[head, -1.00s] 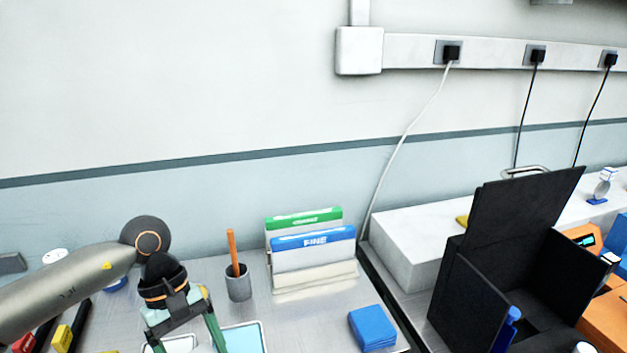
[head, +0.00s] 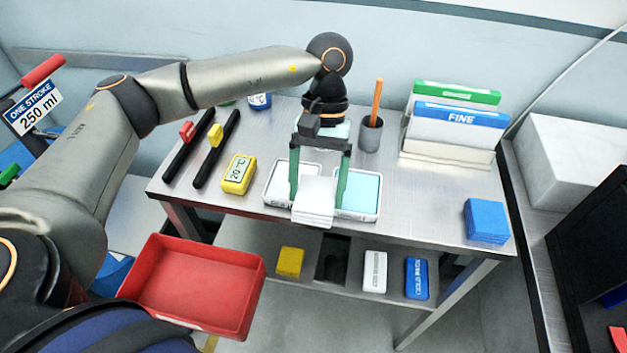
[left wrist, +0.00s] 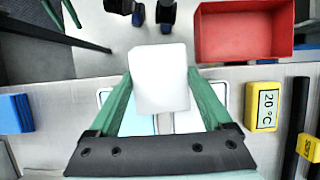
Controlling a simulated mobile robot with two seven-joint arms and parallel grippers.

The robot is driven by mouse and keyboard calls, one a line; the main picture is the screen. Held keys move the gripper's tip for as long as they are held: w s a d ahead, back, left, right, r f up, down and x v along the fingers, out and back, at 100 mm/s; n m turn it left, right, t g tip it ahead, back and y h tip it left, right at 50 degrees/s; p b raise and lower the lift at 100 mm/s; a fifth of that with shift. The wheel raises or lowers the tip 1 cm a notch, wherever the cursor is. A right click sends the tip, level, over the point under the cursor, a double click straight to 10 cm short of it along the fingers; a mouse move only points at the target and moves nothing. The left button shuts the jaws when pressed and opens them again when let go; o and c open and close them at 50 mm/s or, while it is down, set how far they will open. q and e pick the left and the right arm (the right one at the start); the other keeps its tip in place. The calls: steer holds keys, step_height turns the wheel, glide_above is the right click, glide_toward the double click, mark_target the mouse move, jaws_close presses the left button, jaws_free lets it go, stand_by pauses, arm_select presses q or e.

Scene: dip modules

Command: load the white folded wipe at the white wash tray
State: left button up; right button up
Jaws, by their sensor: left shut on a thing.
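My left gripper (head: 318,190) has green fingers and is shut on the white folded wipe (head: 314,203). In the left wrist view the wipe (left wrist: 160,78) sits flat between the fingertips. In the head view it overlaps the front of the gap between two shallow trays. The left one is a white tray (head: 269,199) with pale contents. The right one is a white-rimmed tray (head: 374,216) with light blue contents. The wipe and fingers cover parts of both trays. I cannot tell the wipe's height above the table. My right gripper is not in view.
A yellow 20 °C timer (head: 238,174) lies left of the trays. A grey cup (head: 370,136) with an orange stick stands behind them, beside the FINE wipe boxes (head: 458,130). Blue folded wipes (head: 486,221) lie at right. A red bin (head: 190,285) is below the front edge.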

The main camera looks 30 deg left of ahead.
mark_target(359, 193)
arm_select(q)
steer(key=w+d+r+n+t+h, duration=0.1)
steer(key=w+n, duration=0.1)
steer(key=n, duration=0.2)
steer(key=w+d+r+n+t+h, duration=0.1)
steer(key=w+n, duration=0.1)
steer(key=n, duration=0.2)
steer(key=w+d+r+n+t+h, duration=0.1)
steer(key=w+n, duration=0.1)
steer(key=n, duration=0.1)
steer(key=shift+d+n+b, duration=0.35)
steer(key=shift+n+b, duration=0.05)
steer(key=shift+w+d+f+n+t+b, duration=0.1)
steer(key=shift+w+f+n+t+b, duration=0.2)
steer(key=shift+f+n+b, duration=0.45)
steer(key=shift+w+a+f+n+t+b, duration=0.1)
steer(key=shift+w+f+n+t+b, duration=0.3)
steer(key=shift+f, duration=0.55)
steer(key=shift+w+d+f+n+t+b, duration=0.1)
steer(key=shift+w+f+n+t+b, duration=0.1)
steer(key=shift+f+n+b, duration=0.6)
steer(key=shift+s+f+b, duration=0.1)
steer(key=shift+f+b, duration=0.45)
steer(key=shift+f, duration=0.2)
step_height(359, 193, up, 7)
steer(key=p, duration=0.4)
steer(key=shift+r, duration=0.15)
stand_by(0.9)
